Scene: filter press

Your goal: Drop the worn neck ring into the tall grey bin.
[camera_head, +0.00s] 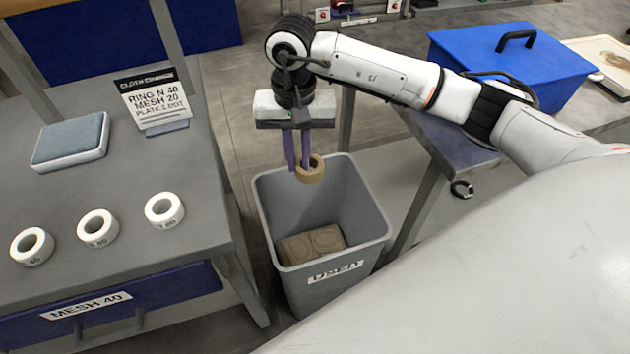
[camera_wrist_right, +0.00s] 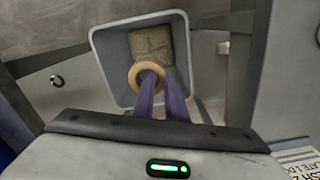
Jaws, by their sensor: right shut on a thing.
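The worn neck ring (camera_head: 313,172) is tan and hangs from my right gripper (camera_head: 305,166), whose purple fingers are shut on it. The ring is above the opening of the tall grey bin (camera_head: 330,210), near its back rim, and apart from the bin floor. In the right wrist view the ring (camera_wrist_right: 134,76) shows at the fingertips, over the inside of the bin (camera_wrist_right: 112,65). The bin has a label reading USED and holds a brown folded cloth or pad (camera_head: 310,243). My left gripper is not in view.
A grey table (camera_head: 120,190) on the left holds several white rings (camera_head: 97,228), a grey pad (camera_head: 72,140) and a sign card (camera_head: 155,102). A blue box (camera_head: 510,60) stands on the bench at the right. A small black ring (camera_head: 462,189) lies below that bench.

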